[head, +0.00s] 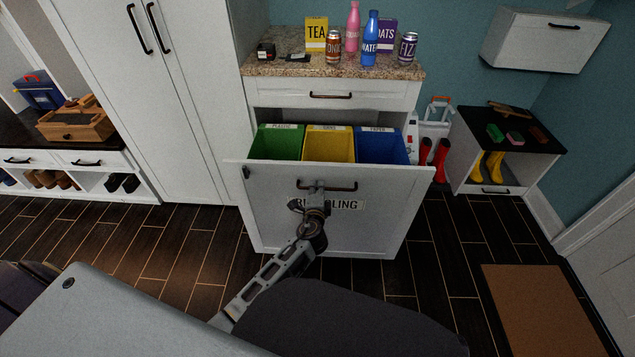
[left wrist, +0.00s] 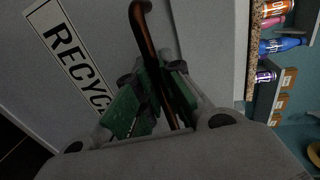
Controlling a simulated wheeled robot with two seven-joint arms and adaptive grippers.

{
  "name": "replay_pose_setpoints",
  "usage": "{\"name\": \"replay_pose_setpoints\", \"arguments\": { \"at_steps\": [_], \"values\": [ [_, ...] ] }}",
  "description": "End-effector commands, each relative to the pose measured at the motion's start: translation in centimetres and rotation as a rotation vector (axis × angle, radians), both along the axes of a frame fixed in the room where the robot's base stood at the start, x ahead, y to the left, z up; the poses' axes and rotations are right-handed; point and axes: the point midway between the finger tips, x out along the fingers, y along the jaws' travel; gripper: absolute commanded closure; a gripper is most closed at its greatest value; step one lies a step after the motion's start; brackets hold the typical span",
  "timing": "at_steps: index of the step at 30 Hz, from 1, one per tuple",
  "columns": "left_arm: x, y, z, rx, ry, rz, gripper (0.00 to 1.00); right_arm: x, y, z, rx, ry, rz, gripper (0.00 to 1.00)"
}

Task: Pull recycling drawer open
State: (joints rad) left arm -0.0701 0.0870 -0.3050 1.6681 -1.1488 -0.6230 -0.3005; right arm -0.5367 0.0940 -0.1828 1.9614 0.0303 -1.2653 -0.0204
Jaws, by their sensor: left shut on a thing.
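The recycling drawer (head: 270,215) is a white front with a "RECYCLING" label, and it stands pulled out from the cabinet. Inside it show a green bin (head: 277,143), a yellow bin (head: 329,144) and a blue bin (head: 382,146). Its dark bar handle (head: 342,188) is near the top of the front. My left gripper (head: 317,186) is shut on this handle, left of its middle. In the left wrist view the handle (left wrist: 148,35) passes between the green-padded fingers of the gripper (left wrist: 155,95). My right gripper is not in view.
A granite counter (head: 290,68) above the drawer holds cans, bottles and boxes. A closed upper drawer (head: 280,93) is under it. Red boots (head: 441,155) and a shelf with yellow boots (head: 492,165) stand at right. The dark floor before the drawer is mostly clear, with a brown mat (head: 540,310) at right.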

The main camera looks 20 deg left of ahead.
Motion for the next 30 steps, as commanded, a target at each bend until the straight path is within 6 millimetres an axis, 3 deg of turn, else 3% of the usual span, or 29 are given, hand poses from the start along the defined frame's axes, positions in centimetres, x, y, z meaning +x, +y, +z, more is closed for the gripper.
{"name": "replay_pose_setpoints", "arguments": {
  "at_steps": [6, 20, 21, 25, 30],
  "values": [
    [-1.5, -0.4, -0.1, -0.001, 0.002, 0.0, 1.0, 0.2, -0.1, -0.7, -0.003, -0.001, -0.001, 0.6],
    [-1.8, -0.5, 0.0, 0.0, 0.0, 0.0, 1.0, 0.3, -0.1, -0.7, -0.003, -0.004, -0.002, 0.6],
    [-1.8, -0.5, 0.0, 0.0, 0.0, 0.0, 0.87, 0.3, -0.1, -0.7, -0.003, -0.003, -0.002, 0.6],
    [-1.8, -0.5, 0.0, 0.0, 0.0, 0.0, 0.7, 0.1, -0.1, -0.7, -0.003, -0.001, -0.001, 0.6],
    [-1.8, -0.5, 0.0, 0.0, -0.001, 0.0, 0.68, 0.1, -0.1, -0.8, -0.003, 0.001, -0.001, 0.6]
  ]
}}
